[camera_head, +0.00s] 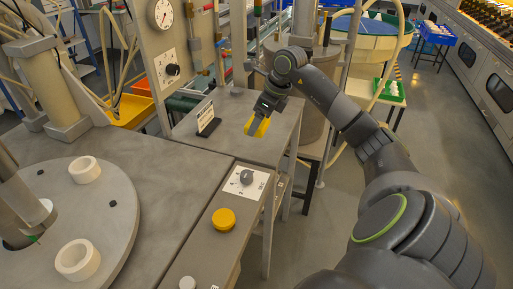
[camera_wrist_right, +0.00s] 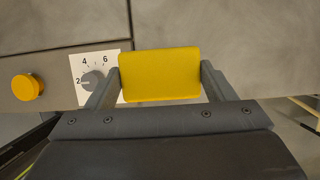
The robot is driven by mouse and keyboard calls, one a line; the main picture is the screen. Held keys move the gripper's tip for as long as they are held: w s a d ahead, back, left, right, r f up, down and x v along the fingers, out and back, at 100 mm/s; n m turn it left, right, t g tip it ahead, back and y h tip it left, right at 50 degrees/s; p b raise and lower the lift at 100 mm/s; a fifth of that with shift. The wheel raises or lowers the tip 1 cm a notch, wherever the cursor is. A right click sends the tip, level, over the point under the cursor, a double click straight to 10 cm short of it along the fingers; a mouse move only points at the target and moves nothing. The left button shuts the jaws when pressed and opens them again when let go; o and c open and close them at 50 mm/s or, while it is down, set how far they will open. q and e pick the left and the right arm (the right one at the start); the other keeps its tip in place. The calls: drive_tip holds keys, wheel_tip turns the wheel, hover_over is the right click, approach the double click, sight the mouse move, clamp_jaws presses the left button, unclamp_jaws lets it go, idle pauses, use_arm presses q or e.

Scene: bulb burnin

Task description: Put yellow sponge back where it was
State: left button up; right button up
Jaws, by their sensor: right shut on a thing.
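The yellow sponge (camera_head: 262,127) is held in my right gripper (camera_head: 257,123), above the grey side table (camera_head: 225,143) at its right part. In the right wrist view the sponge (camera_wrist_right: 160,75) fills the space between the two fingers of the right gripper (camera_wrist_right: 160,82). The fingers touch its left and right sides. My left gripper does not show in either view.
A card in a dark stand (camera_head: 207,120) stands on the side table. A control panel with a grey dial (camera_head: 246,177) and a yellow button (camera_head: 223,219) is in front. A round plate with white rings (camera_head: 78,259) is at left.

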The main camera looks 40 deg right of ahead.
wheel_tip(320, 180, down, 4)
drive_tip(key=shift+w+d+f, duration=0.1)
drive_tip(key=shift+d, duration=0.05)
drive_tip(key=shift+f+p, duration=0.35)
drive_tip(key=shift+f, duration=0.3)
wheel_tip(320, 180, down, 3)
drive_tip(key=shift+r, duration=0.15)
drive_tip(key=o, duration=1)
drive_tip(key=shift+o, duration=0.2)
drive_tip(key=shift+r, duration=0.3)
drive_tip(key=v, duration=1.1)
drive_tip(key=shift+s+r+b, duration=0.25)
drive_tip(key=shift+b, duration=0.2)
